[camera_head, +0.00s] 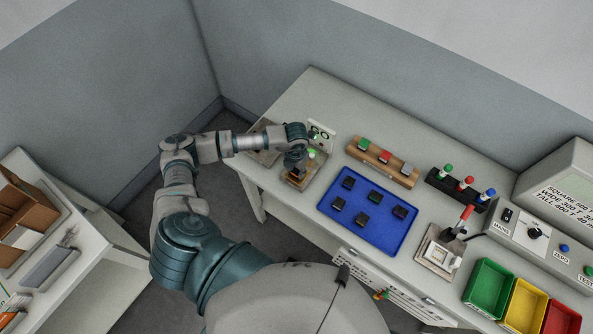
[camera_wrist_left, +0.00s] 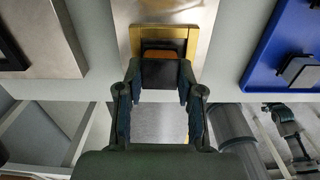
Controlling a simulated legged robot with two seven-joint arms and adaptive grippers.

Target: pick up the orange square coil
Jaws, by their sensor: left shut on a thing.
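The orange square coil (camera_wrist_left: 163,54) shows in the left wrist view as an orange-brown strip behind a dark block face, at a brass-coloured square frame (camera_wrist_left: 191,42) on a metal plate. My left gripper (camera_wrist_left: 160,88) is shut on it, one finger on each side of the dark block. I cannot tell whether the coil still touches the frame. In the head view my left gripper (camera_head: 297,166) points down over a small fixture near the table's left end and hides the coil. My right gripper is not in view.
Right of the gripper lies a blue tray (camera_head: 378,237) with several dark blocks. Behind it stands a wooden rack (camera_head: 382,161) with green, red and grey pieces. Farther right are a black rack (camera_head: 455,190), a lever press (camera_head: 440,248) and green, yellow and red bins (camera_head: 488,287).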

